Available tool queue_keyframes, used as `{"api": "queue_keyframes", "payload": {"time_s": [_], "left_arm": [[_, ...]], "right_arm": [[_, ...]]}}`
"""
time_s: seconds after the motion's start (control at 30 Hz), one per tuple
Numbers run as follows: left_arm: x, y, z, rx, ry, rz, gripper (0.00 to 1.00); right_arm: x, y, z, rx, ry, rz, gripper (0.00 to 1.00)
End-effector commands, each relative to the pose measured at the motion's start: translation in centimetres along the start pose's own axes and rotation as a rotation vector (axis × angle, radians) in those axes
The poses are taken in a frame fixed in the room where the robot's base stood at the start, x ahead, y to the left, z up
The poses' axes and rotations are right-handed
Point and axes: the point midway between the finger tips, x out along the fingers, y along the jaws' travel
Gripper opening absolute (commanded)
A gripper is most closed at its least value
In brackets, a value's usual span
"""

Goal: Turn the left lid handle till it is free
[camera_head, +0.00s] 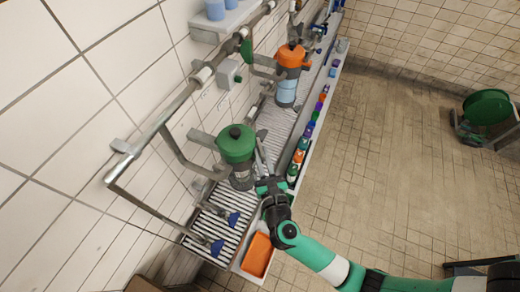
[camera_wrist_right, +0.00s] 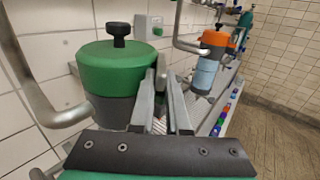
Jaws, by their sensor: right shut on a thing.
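The left lid (camera_head: 237,141) is green with a dark knob on top and sits on a dark grey canister (camera_head: 241,178); it also shows large in the wrist view (camera_wrist_right: 118,68). A grey handle arm (camera_head: 203,139) sticks out from the lid's left side. My right gripper (camera_head: 263,158) is at the lid's right side, its two grey fingers beside the lid in the wrist view (camera_wrist_right: 165,95). It is shut on the handle's right arm, mostly hidden between the fingers. My left gripper is not in view.
A second canister with an orange lid (camera_head: 291,55) stands farther along the wall. A pipe rail (camera_head: 180,102) runs along the tiled wall. Several coloured small containers (camera_head: 307,131) line the ledge. An orange tray (camera_head: 257,254) and blue-ended tools (camera_head: 217,247) lie in front.

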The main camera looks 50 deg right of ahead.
Motion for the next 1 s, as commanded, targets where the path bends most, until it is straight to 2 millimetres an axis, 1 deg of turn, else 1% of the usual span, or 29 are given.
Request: {"api": "queue_keyframes", "payload": {"time_s": [0.03, 0.5, 0.8, 1.0], "left_arm": [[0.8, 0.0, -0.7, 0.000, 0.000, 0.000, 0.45], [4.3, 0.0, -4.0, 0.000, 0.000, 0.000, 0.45], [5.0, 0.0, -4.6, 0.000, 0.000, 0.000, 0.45], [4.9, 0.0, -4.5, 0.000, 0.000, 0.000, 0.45]], "right_arm": [[0.0, -0.5, 0.3, -0.003, 0.006, 0.035, 0.00], [0.4, -1.3, 0.3, 0.000, 0.004, 0.470, 0.00], [0.6, -1.4, 0.0, 0.002, 0.001, 0.694, 0.00], [0.7, -1.4, -0.1, 0.001, 0.000, 0.782, 0.00]]}}
